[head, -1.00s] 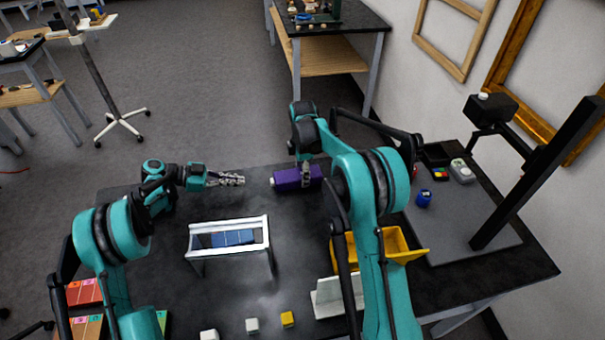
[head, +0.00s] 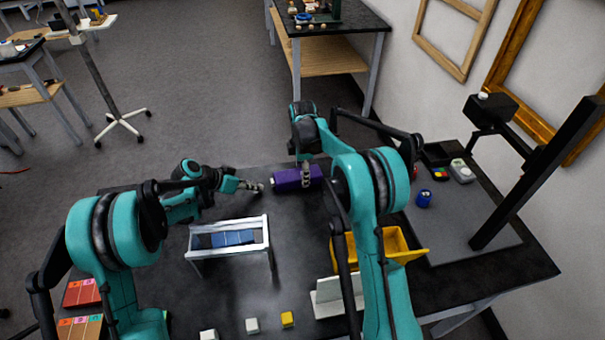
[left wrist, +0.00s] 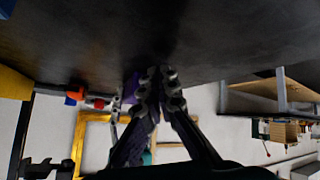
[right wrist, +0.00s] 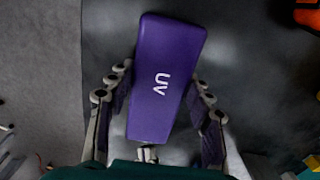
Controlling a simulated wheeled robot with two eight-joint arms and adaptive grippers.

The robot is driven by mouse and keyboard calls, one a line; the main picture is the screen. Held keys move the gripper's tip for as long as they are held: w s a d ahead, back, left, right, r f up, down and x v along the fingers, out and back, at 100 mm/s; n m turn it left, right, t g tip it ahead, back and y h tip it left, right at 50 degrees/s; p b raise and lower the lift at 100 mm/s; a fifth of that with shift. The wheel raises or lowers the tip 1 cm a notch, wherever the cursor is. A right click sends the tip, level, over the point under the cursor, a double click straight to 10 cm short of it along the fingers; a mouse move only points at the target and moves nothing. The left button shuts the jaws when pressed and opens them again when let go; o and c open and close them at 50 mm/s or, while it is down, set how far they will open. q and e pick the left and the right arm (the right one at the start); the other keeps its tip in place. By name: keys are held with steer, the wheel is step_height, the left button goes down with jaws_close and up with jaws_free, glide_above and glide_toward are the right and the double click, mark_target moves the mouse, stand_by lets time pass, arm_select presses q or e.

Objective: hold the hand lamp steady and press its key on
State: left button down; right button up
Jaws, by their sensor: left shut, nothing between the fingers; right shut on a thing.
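The hand lamp (head: 288,181) is a purple block lying level near the table's far edge, with a small pale knob at its left end in the head view. My right gripper (head: 306,175) is shut around its body. In the right wrist view the lamp (right wrist: 165,75), marked "UV", sits between the two fingers (right wrist: 158,105). My left gripper (head: 259,187) is shut and empty, its fingertips just left of the knob; I cannot tell whether they touch. In the left wrist view the closed fingertips (left wrist: 160,75) partly hide the purple lamp (left wrist: 131,88).
A white-framed stand with blue panels (head: 265,228) stands in front of the left arm. A yellow bin (head: 404,250) is at the right, partly behind my right arm. Small cubes (head: 252,325) lie at the near edge. A black post stand (head: 520,185) rises at the right.

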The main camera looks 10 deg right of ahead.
mark_target(246, 195)
arm_select(q)
steer(key=shift+d, duration=1.3)
stand_by(0.4)
steer(key=shift+d, duration=0.45)
steer(key=shift+a, duration=0.4)
arm_select(e)
steer(key=shift+a, duration=0.1)
arm_select(q)
steer(key=shift+a, duration=3.05)
